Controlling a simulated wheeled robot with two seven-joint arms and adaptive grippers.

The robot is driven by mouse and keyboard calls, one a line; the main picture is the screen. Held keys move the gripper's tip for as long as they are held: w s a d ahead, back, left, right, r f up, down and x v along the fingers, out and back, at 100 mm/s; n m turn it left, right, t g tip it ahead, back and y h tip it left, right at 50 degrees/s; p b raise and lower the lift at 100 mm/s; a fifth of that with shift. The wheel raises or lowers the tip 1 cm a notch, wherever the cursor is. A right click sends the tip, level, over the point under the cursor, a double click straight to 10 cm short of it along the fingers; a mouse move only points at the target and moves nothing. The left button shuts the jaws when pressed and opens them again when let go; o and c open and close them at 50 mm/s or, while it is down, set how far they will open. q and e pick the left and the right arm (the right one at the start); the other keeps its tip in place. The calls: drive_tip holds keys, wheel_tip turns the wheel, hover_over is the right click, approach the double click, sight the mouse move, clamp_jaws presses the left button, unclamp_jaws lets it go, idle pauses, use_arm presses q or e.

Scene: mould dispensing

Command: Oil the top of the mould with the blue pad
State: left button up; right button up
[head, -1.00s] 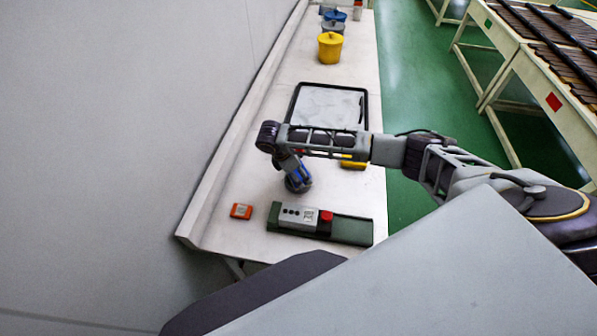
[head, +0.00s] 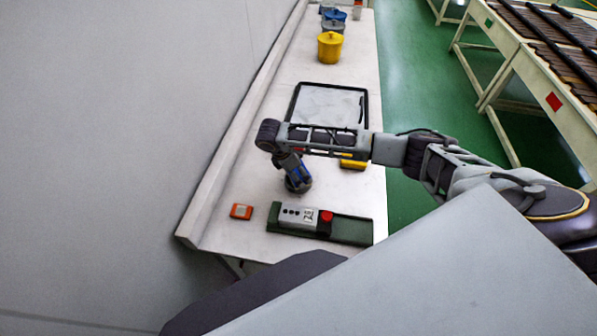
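My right gripper (head: 299,187) hangs pointing down over the near part of the white table. Its fingers are small, dark and partly hidden by my wrist, so I cannot tell whether they are open or shut. A bit of blue shows at the wrist, but I cannot tell whether it is the blue pad. Beyond the arm lies a black-rimmed tray (head: 366,102) with a pale grey surface. In front of the gripper lies a long green base (head: 352,231) bearing a grey block (head: 298,217) and a red round part (head: 326,216). I cannot tell which is the mould. My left gripper is out of view.
A small orange box (head: 241,211) lies left of the green base. A yellow object (head: 353,163) shows partly behind my arm. A yellow pot (head: 330,46) and other containers stand at the far end. A wall borders the table (head: 250,180) on the left.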

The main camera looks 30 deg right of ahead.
drive_tip(key=shift+r, duration=3.1)
drive_tip(key=shift+w+m, duration=0.1)
drive_tip(key=shift+m, duration=0.3)
drive_tip(key=m+g, duration=0.1)
drive_tip(key=m, duration=0.1)
drive_tip(key=shift+m, duration=0.3)
drive_tip(key=m, duration=0.1)
drive_tip(key=s+m+g, duration=0.1)
drive_tip(key=a+m+y, duration=0.1)
drive_tip(key=m, duration=0.1)
drive_tip(key=shift+s+f+g, duration=0.15)
drive_tip(key=shift+f+g, duration=0.15)
drive_tip(key=m, duration=0.2)
drive_tip(key=s+a+m+y, duration=0.1)
drive_tip(key=s+m+g, duration=0.1)
drive_tip(key=m, duration=0.1)
drive_tip(key=shift+a+f+m+y, duration=0.3)
drive_tip(key=shift+f+y, duration=0.1)
drive_tip(key=shift+s+a+f+m+g+y+b, duration=0.1)
drive_tip(key=shift+a+f+m+y+b, duration=0.2)
drive_tip(key=shift+m+b, duration=0.4)
drive_tip(key=shift+s+a+f+m+g+y+b, duration=0.1)
drive_tip(key=shift+a+f+m+y+b, duration=0.2)
drive_tip(key=shift+m+b, duration=0.4)
drive_tip(key=shift+s+a+f+m+g+y+b, duration=0.1)
drive_tip(key=shift+a+f+m+y+b, duration=0.2)
drive_tip(key=shift+m+b, duration=0.4)
